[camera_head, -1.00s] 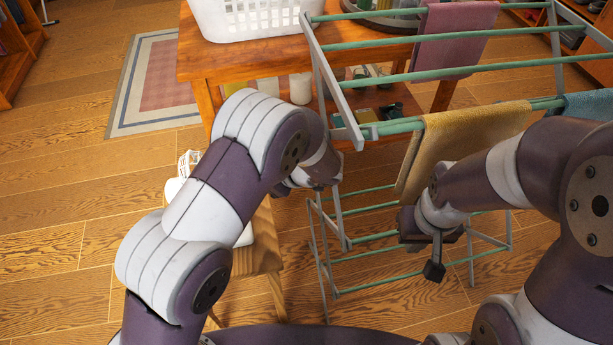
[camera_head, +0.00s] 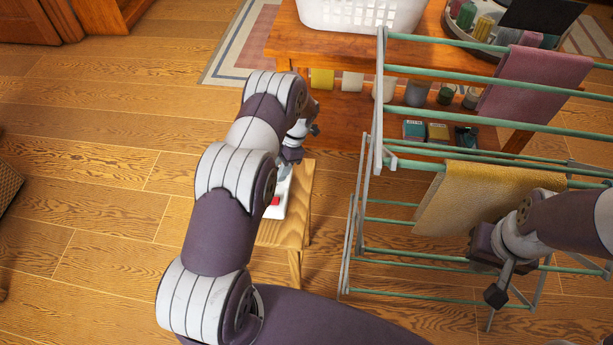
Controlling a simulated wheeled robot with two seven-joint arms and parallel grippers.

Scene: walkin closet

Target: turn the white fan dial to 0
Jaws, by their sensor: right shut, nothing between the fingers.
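The white fan (camera_head: 282,196) is on a small wooden stool (camera_head: 298,225) left of the drying rack. Only part of its white base, with a red spot, shows beside my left arm; the rest of the fan is hidden. I cannot make out the dial or its setting. My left gripper (camera_head: 291,154) is over the far end of the stool, close to the fan. Its fingers are too hidden to tell open from shut, and I cannot tell whether it touches the fan. My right gripper (camera_head: 497,296) is shut and empty, in front of the drying rack.
The drying rack (camera_head: 372,150) with green bars stands right of the stool, holding a yellow towel (camera_head: 475,200) and a pink towel (camera_head: 530,82). Behind is a wooden table (camera_head: 290,38) with a white basket (camera_head: 365,14).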

